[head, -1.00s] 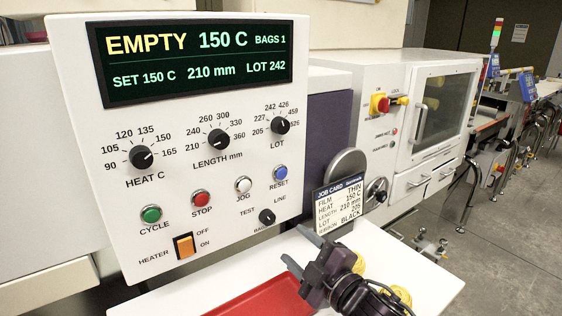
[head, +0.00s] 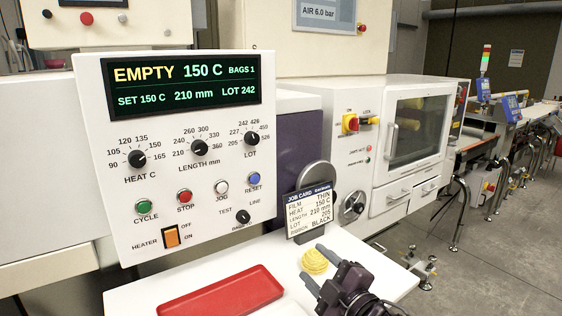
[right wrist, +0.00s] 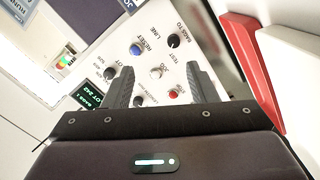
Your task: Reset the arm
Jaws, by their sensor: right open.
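My right gripper (head: 314,270) is in the head view at the lower middle right, over the white shelf (head: 150,291). Its two fingers are apart with nothing between them. In the right wrist view the open fingers (right wrist: 160,85) point toward the control panel. The panel (head: 130,205) carries a display (head: 185,85) reading EMPTY, 150 C, BAGS 1, 210 mm, LOT 242. The gripper is apart from the panel, to its lower right in the head view. My left gripper is in neither view.
A red tray (head: 225,290) lies on the shelf left of the gripper. A job card (head: 312,213) stands at the shelf's back. A white cabinet (head: 365,90) stands beyond. Open floor (head: 475,270) is at right.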

